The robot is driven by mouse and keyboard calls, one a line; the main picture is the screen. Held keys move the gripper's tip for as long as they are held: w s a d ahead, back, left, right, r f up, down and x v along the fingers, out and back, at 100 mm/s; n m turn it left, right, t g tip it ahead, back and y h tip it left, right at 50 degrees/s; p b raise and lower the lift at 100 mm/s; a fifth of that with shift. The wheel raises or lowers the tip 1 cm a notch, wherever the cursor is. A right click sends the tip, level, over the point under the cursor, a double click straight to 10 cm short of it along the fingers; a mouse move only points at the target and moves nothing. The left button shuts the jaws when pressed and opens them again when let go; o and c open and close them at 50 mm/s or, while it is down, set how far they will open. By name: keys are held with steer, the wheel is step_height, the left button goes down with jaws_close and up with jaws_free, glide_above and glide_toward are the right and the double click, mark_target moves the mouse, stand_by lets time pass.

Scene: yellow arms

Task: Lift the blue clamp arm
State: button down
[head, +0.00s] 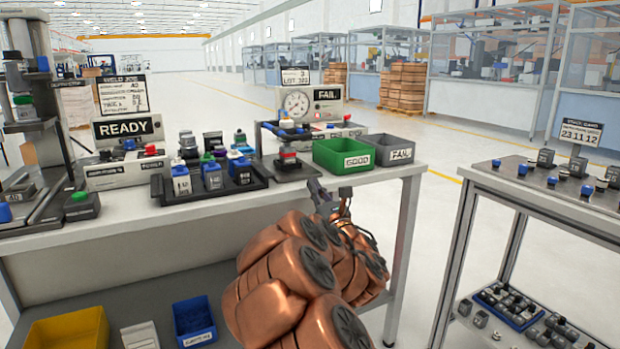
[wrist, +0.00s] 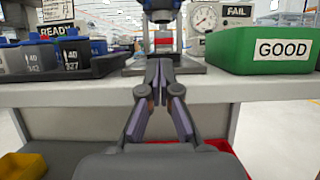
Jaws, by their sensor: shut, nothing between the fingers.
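The blue clamp arm (head: 287,124) is at the top of a small test fixture on the workbench, in front of the FAIL gauge box. In the wrist view, the clamp arm (wrist: 162,5) shows only at the top edge, cut off by the frame. A red and light part (head: 288,155) sits under it in the fixture. My gripper (head: 313,183) is low at the bench's front edge, below and slightly right of the fixture. In the wrist view my gripper (wrist: 160,62) has its fingertips together, empty, below the clamp and apart from it.
A green GOOD bin (head: 343,154) and a grey FAIL bin (head: 400,154) stand right of the fixture. A black tray (head: 215,190) of several small parts is at left. The bench edge (wrist: 60,94) lies close to my gripper. A second cart (head: 540,195) stands at right.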

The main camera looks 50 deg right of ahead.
steer(key=b+x, duration=0.1)
steer(key=x, duration=0.8)
step_height(320, 180, up, 2)
steer(key=shift+s+r, duration=0.15)
steer(key=shift+r, duration=0.05)
steer(key=shift+s+r+b, duration=0.1)
steer(key=shift+r+b, duration=0.25)
steer(key=shift+r, duration=0.55)
steer(key=shift+r, duration=0.1)
